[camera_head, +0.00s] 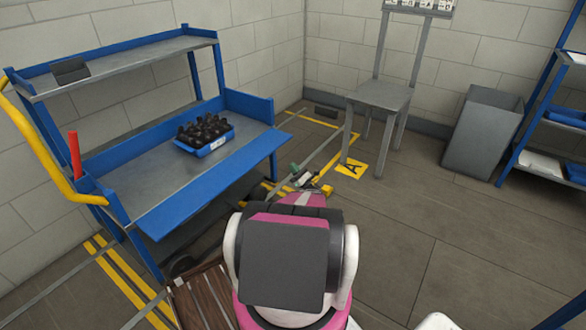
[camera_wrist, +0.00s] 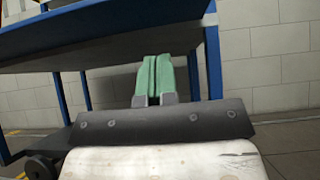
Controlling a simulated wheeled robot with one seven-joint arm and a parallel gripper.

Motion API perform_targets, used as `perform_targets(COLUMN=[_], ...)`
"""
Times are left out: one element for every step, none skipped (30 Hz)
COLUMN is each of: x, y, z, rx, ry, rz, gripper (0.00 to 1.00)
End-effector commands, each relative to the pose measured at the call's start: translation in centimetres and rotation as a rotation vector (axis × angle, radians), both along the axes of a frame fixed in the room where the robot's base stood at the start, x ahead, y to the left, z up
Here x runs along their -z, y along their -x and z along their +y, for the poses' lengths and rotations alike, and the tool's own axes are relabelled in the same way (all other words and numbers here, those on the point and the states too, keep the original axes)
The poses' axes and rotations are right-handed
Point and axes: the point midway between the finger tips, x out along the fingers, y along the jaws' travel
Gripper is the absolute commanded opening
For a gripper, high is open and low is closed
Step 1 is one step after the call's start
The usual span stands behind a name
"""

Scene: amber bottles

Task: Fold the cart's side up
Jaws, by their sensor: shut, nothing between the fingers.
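The cart (camera_head: 165,165) is blue with grey shelves and stands at the left. Its long front side (camera_head: 215,180) is folded outward and slopes down from the lower shelf's edge. In the wrist view the dark blue side (camera_wrist: 110,32) spans the upper left, seen from below. My gripper (camera_head: 296,169) is low, just right of the side's right end in the head view.
A blue crate of amber bottles (camera_head: 205,135) sits on the lower shelf. A red lever (camera_head: 74,155) and yellow handle (camera_head: 40,150) are at the cart's left end. The floor at right is clear.

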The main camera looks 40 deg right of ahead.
Motion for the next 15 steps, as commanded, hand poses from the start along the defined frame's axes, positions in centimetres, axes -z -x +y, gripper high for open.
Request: perform_targets(x=[-0.8, -1.2, -1.7, -2.1, -2.6, -3.1, -3.5, -3.8, -4.3, -4.7, -5.1, -5.9, -6.3, -6.7, -7.1], y=[-0.6, -1.0, -1.5, -1.9, -2.3, -2.8, -3.2, -3.5, -4.0, -4.4, -4.6, -4.3, -4.3, -4.3, -4.3], z=[0.4, 0.6, 0.7, 0.8, 0.9, 1.1, 1.3, 1.4, 1.6, 1.7, 1.8, 1.8, 1.7, 1.8, 1.7], rx=[-0.003, -0.004, -0.003, -0.002, -0.002, -0.002, -0.002, -0.002, -0.002, -0.002, -0.002, -0.001, -0.001, -0.001, 0.000], ry=[0.001, 0.001, 0.000, 0.001, 0.001, 0.000, -0.001, -0.001, -0.001, -0.001, -0.001, -0.001, -0.001, -0.001, -0.001], rz=[-0.001, 0.000, 0.000, 0.000, 0.000, -0.001, -0.001, 0.000, 0.000, 0.000, 0.000, -0.001, 0.000, 0.000, 0.001], gripper=[0.00, 0.00, 0.00, 0.00, 0.00, 0.00, 0.00, 0.00, 0.00, 0.00, 0.00, 0.00, 0.00, 0.00, 0.00])
